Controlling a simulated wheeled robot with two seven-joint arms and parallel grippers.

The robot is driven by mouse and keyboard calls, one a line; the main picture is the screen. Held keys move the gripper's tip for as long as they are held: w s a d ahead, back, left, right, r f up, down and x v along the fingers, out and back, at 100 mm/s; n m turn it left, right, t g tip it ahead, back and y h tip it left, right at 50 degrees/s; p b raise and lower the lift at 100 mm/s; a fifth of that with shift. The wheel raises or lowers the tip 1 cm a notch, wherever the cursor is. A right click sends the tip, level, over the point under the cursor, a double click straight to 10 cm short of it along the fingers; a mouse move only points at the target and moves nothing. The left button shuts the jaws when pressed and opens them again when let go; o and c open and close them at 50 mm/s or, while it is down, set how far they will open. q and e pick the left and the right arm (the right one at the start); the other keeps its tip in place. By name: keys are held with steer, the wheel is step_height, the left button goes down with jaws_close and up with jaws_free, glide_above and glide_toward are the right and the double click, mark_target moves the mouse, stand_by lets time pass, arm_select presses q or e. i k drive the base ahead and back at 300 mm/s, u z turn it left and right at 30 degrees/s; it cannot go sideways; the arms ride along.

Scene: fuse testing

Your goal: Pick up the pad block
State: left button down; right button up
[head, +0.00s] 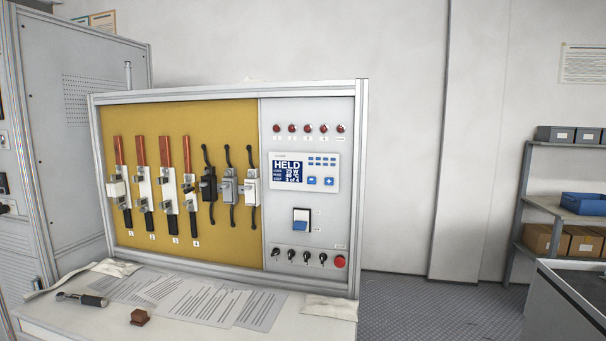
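A small brown block (140,317), which looks like the pad block, sits on the white bench top (290,328) near its front edge. It stands apart from the tool to its left and just in front of the paper sheets. Neither of my grippers shows in the head view, so I cannot see whether they are open or shut.
A wrench-like tool (82,299) and printed sheets (205,301) lie on the bench. Behind them stands a yellow panel (230,120) with red-handled switches and a control display (304,172) reading HELD. Shelves with boxes (548,238) and a dark-topped counter (570,300) are at right.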

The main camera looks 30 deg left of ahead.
mark_target(139, 317)
steer(key=u, duration=2.45)
steer(key=i, duration=1.25)
steer(key=z, duration=2.05)
